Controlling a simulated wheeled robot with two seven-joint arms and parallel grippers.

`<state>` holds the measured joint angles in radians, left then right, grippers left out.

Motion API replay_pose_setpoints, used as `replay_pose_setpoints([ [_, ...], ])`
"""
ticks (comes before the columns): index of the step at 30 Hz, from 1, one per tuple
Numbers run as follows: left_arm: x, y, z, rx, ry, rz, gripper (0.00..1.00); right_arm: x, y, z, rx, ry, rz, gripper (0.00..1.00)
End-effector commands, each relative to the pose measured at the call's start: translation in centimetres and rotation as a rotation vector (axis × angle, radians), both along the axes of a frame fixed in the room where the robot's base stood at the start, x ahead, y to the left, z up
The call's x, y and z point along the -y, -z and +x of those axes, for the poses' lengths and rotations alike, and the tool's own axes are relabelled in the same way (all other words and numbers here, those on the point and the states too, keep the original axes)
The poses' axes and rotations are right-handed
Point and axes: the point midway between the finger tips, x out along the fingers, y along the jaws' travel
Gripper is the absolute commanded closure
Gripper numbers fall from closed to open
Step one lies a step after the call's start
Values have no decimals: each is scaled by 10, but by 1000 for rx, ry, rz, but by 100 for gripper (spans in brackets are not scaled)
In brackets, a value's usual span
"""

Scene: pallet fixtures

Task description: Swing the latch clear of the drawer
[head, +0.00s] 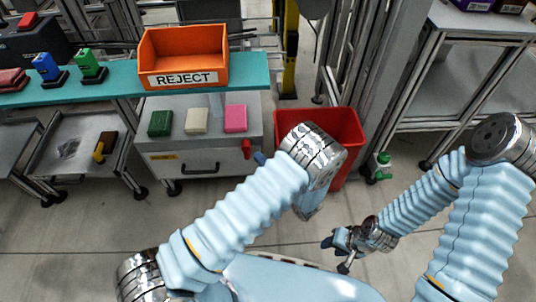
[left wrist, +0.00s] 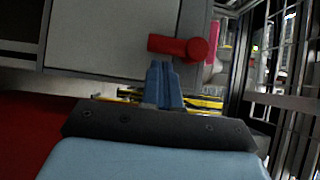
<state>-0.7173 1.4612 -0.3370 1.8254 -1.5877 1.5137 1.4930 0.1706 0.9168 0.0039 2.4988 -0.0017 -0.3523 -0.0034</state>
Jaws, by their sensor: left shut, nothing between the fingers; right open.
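The red latch (head: 246,149) is at the upper right of the drawer front (head: 180,168), below the grey cabinet top. In the left wrist view, which is rolled sideways, the latch (left wrist: 178,46) has a round end on the frame, and its bar lies across the edge of the drawer front (left wrist: 110,35). My left gripper (head: 259,158) is just right of the latch, partly hidden by my arm. Its blue fingers (left wrist: 163,85) are together and empty, tips close to the latch bar; contact cannot be told. My right gripper (head: 340,246) is open and empty, low over the floor.
A red bin (head: 345,125) stands right of the cabinet, close to my left wrist. Green, white and pink blocks (head: 235,118) lie on the cabinet top. An orange REJECT bin (head: 183,55) sits on the teal shelf above.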

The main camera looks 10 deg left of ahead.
Motion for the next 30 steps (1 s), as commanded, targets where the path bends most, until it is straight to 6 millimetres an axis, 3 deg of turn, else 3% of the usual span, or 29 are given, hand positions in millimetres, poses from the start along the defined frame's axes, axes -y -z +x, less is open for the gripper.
replay_pose_setpoints([
  [15,-4,1,-3,-1,5,1,100,1,-3,0,0,1,-2,57],
  [30,-7,5,0,-22,5,78,100,0,8,0,-2,-1,1,57],
])
